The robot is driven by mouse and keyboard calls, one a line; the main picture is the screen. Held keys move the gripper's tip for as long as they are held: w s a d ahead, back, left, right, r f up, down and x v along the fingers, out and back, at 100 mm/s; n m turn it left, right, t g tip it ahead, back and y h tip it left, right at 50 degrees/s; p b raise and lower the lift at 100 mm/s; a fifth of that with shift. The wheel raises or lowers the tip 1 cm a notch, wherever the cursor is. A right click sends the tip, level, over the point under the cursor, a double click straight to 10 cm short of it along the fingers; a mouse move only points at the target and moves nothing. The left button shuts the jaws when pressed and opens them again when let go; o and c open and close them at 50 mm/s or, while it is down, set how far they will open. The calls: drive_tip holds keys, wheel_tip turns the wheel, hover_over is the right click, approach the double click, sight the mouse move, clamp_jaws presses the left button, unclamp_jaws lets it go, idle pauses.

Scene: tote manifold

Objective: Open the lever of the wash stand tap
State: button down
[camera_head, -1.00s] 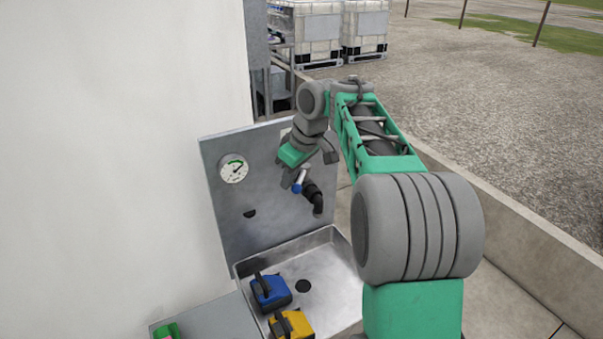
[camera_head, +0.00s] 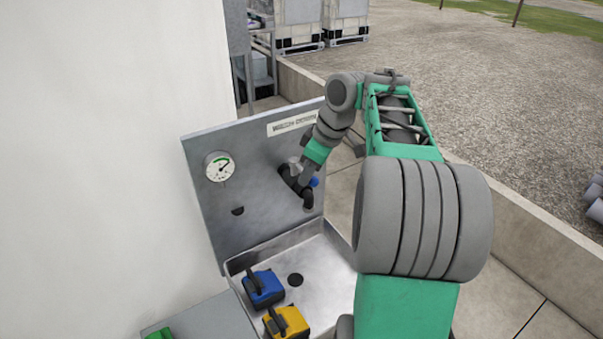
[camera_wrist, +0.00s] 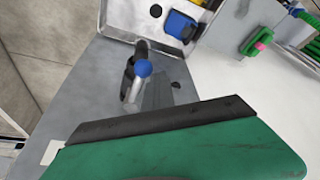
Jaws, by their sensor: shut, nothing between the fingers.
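The tap (camera_head: 308,199) is black and stands out from the grey back panel of the wash stand (camera_head: 250,233), above the basin. Its silver lever with a blue end (camera_head: 314,182) shows just right of my gripper in the head view, with most of the lever hidden. In the wrist view the lever's blue end (camera_wrist: 143,68) and silver shaft stand in front of the black tap body. My gripper (camera_head: 303,182) is shut and empty, close beside the lever. Its grey fingers also show in the wrist view (camera_wrist: 160,92); whether they touch the lever I cannot tell.
A round gauge (camera_head: 219,166) sits on the panel left of the tap. A blue box (camera_head: 264,288) and a yellow box (camera_head: 287,322) lie in the steel basin (camera_head: 318,275). A white wall (camera_head: 110,150) stands at left and a low concrete kerb (camera_head: 500,215) runs at right.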

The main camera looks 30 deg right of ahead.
drive_tip(key=shift+d, duration=0.3)
wheel_tip(320, 180, up, 9)
drive_tip(key=d+p, duration=0.2)
drive_tip(key=p, duration=0.2)
drive_tip(key=shift+w+d+r+p, duration=0.2)
drive_tip(key=shift+w+d+p, duration=0.15)
drive_tip(key=shift+w+p, duration=0.1)
